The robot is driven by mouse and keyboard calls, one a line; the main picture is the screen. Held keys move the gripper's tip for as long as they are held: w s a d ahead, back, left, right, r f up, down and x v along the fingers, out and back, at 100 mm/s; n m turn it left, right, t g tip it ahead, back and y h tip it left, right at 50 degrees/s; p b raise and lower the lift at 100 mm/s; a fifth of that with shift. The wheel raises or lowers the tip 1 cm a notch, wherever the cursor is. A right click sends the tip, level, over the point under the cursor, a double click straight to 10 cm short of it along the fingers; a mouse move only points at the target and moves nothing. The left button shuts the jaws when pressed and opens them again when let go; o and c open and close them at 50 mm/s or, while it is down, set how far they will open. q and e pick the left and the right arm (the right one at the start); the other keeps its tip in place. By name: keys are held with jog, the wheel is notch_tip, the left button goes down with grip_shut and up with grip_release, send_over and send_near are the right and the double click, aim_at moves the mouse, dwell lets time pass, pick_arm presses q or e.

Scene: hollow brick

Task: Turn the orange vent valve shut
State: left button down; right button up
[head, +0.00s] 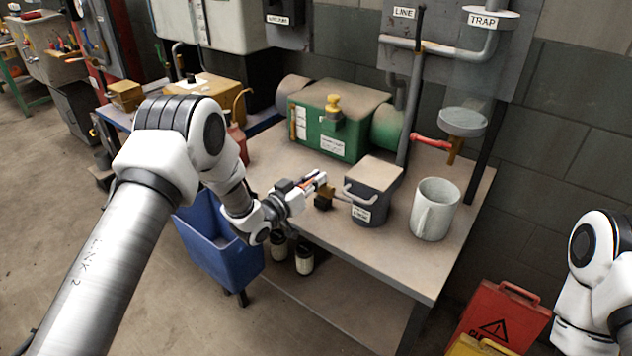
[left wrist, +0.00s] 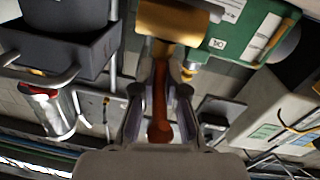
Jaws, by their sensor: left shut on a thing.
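The orange valve handle (left wrist: 160,105) shows in the left wrist view as a long orange-brown lever running between my fingers. It joins a brass-coloured valve body (left wrist: 172,22) at the top of that view. In the head view, my left gripper (head: 316,182) is at the brass fitting (head: 329,190) just left of the dark grey canister (head: 374,193). My left gripper (left wrist: 160,112) is shut on the handle, with a finger on each side. In the head view the fingers hide most of the handle. My right gripper is out of view; only part of that arm shows.
A green box (head: 338,120) with a yellow knob stands behind the gripper. A grey mug (head: 435,209) stands right of the canister on the bench (head: 400,255). A red-handled pipe valve (head: 431,142) is at the wall. A blue bin (head: 213,250) stands at the bench's left.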

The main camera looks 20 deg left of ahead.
pick_arm(q)
jog(key=m+g+h+b, duration=0.1)
jog(key=m+g+h, duration=0.1)
jog(key=g+h, duration=0.1)
jog(key=w+a+m+g+h+b, duration=0.1)
jog(key=m+g+h+b, duration=0.1)
jog(key=m+h, duration=0.1)
jog(key=m+g+h+b, duration=0.2)
jog(key=g, duration=0.1)
jog(key=shift+w+a+m+g+h, duration=0.25)
jog(key=shift+a+m+g+h, duration=0.05)
jog(key=shift+m+h, duration=0.1)
jog(key=c, duration=1.2)
grip_release()
jog(key=v, duration=1.2)
